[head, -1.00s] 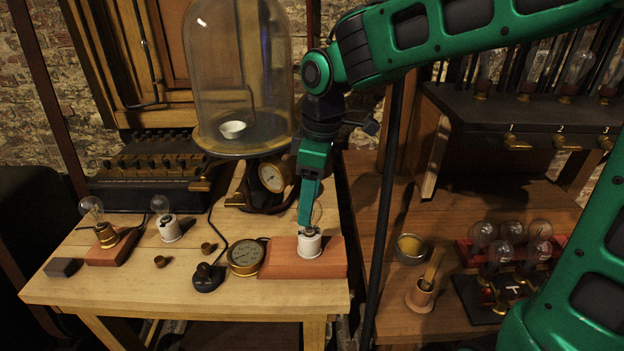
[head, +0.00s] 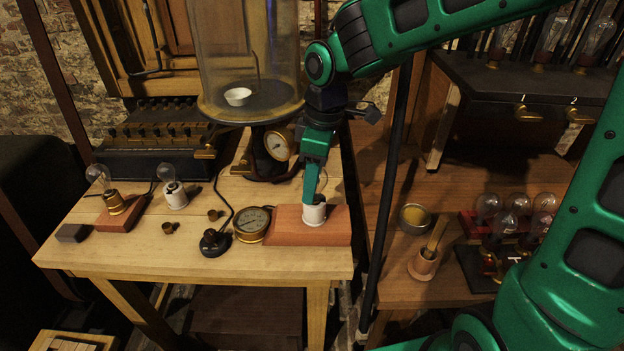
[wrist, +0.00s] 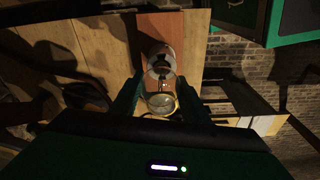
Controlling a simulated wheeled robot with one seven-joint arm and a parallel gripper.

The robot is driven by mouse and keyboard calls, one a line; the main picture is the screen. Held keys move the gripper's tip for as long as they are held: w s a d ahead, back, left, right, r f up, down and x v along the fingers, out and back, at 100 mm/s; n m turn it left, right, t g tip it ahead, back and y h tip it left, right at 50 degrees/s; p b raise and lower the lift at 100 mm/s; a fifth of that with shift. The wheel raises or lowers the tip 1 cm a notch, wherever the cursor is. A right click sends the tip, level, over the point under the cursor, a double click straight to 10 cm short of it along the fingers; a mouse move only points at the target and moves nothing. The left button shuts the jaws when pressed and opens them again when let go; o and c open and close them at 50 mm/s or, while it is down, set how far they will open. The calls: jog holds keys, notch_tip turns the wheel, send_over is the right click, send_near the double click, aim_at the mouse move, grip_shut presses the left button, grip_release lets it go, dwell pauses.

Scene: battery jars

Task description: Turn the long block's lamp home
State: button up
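The long block (head: 282,225) is a reddish wooden base at the front right of the bench. A white socket (head: 314,215) stands upright on it. The block also shows in the wrist view (wrist: 158,25). Its clear glass lamp (wrist: 160,60) sits above the socket, largely hidden by my gripper in the head view. My gripper (head: 311,200) points down over the socket. In the wrist view its two fingers (wrist: 160,76) flank the lamp. I cannot tell whether they press on the glass or stand just clear of it.
A brass gauge (head: 252,224) touches or nearly touches the block's left end. A black key (head: 213,242) is left of it. A short block with a lamp (head: 118,214) and a white-socket lamp (head: 174,194) stand farther left. The bell jar (head: 250,60) rises behind.

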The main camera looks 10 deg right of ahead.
jog(key=m, duration=0.5)
jog(key=shift+d+m+t, duration=0.1)
jog(key=shift+m+t, duration=0.2)
jog(key=shift+m, duration=0.4)
jog(key=shift+h, duration=0.3)
jog(key=m, duration=0.6)
jog(key=shift+w+d+h, duration=0.1)
jog(key=shift+h, duration=0.2)
jog(key=shift+m, duration=0.4)
jog(key=shift+m, duration=0.4)
jog(key=m, duration=0.4)
jog(key=shift+d+h, duration=0.1)
jog(key=shift+h, duration=0.2)
